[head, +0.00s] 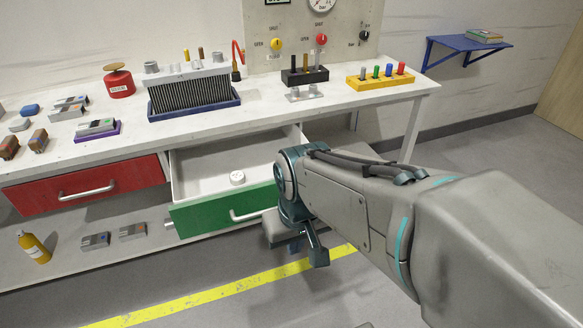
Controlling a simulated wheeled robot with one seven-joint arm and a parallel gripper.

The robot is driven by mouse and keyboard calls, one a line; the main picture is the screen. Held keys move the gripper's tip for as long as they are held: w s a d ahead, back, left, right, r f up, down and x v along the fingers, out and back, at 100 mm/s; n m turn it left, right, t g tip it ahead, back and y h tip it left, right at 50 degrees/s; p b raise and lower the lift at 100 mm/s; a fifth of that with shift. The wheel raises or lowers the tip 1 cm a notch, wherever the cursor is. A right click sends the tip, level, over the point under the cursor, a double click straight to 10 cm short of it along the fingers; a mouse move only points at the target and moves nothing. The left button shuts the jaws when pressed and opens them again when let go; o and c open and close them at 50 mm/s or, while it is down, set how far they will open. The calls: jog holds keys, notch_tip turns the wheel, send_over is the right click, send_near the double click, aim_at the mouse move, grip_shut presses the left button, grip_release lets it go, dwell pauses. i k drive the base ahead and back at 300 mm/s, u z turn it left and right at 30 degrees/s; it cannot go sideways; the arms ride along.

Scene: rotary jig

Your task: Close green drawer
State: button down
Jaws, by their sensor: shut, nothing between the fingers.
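The green drawer (205,214) stands pulled out from under the workbench, with its white inside showing. A small white round object (237,177) lies in it. Its pale bar handle (244,216) is on the green front, and my arm hides the right end of that front. My gripper (299,256) is in front of and below the right part of the drawer front, pointing down. It is shut and holds nothing. I cannot tell whether it touches the drawer.
The red drawer (84,186), left of the green one, is shut. The white workbench (330,109) carries a finned block, a black holder (304,76) and a yellow peg rack (381,78). A yellow bottle (34,246) stands on the lower shelf. The floor in front is clear.

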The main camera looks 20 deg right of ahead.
aim_at(205, 199)
jog(key=u, duration=1.5)
jog(key=i, duration=0.95)
jog(key=z, duration=1.65)
